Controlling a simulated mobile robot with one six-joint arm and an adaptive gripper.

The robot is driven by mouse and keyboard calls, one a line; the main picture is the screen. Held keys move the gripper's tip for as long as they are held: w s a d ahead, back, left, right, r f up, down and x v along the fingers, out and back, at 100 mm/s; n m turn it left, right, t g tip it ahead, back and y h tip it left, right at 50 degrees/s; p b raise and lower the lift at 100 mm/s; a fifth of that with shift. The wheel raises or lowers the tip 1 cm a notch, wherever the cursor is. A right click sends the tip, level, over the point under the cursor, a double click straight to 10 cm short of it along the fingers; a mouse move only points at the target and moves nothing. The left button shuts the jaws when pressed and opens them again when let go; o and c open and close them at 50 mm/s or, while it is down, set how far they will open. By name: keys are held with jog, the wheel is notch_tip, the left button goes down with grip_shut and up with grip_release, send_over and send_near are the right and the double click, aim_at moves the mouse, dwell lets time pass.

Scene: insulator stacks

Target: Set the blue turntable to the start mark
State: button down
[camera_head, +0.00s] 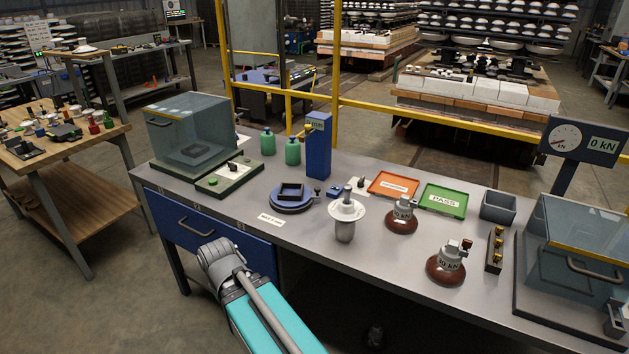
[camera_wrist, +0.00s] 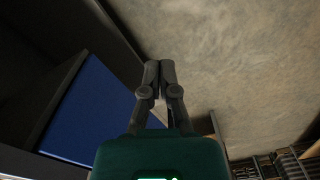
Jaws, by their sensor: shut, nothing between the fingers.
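The blue turntable (camera_head: 291,201) is a low round disc with a dark square frame on top. It sits on the grey workbench (camera_head: 330,245), left of the middle in the head view. A small white label (camera_head: 271,219) lies on the bench in front of it. I cannot make out the start mark. In the wrist view my gripper (camera_wrist: 159,65) is shut and empty, with the floor and a blue panel (camera_wrist: 85,112) behind it. In the head view my arm is in front of the bench's near edge, below and apart from the turntable; the gripper's fingers are hidden there.
A blue post (camera_head: 318,145) stands behind the turntable. A white-topped insulator (camera_head: 346,215) stands to its right, near two brown insulators. A glass-covered box (camera_head: 188,125) and a green-grey unit (camera_head: 229,177) are on its left. The bench's front strip is mostly clear.

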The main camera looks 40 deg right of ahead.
jog(key=shift+w+a, duration=0.15)
jog(key=shift+a, duration=0.1)
jog(key=shift+a, duration=0.1)
jog(key=w+d+r+t+p, duration=0.1)
jog(key=w+d+r+p, duration=0.5)
jog(key=d, duration=0.4)
jog(key=w+d+r+t+p, duration=0.1)
jog(key=w+d+r+p, duration=0.4)
jog(key=d, duration=0.5)
jog(key=w+d+r+t+p, duration=0.1)
jog(key=w+d+r+p, duration=0.5)
jog(key=d, duration=0.4)
jog(key=shift+w+d+r+m+p, duration=0.15)
jog(key=shift+d+r+m+p, duration=0.1)
jog(key=shift+r, duration=0.2)
jog(key=shift+w+d+r+m+p, duration=0.15)
jog(key=shift+r+p, duration=0.1)
jog(key=shift+r, duration=0.15)
jog(key=d+r+p, duration=0.3)
jog(key=d, duration=0.7)
jog(key=shift+w+r+t, duration=0.35)
jog(key=shift+w+t, duration=0.05)
jog(key=shift+f, duration=0.2)
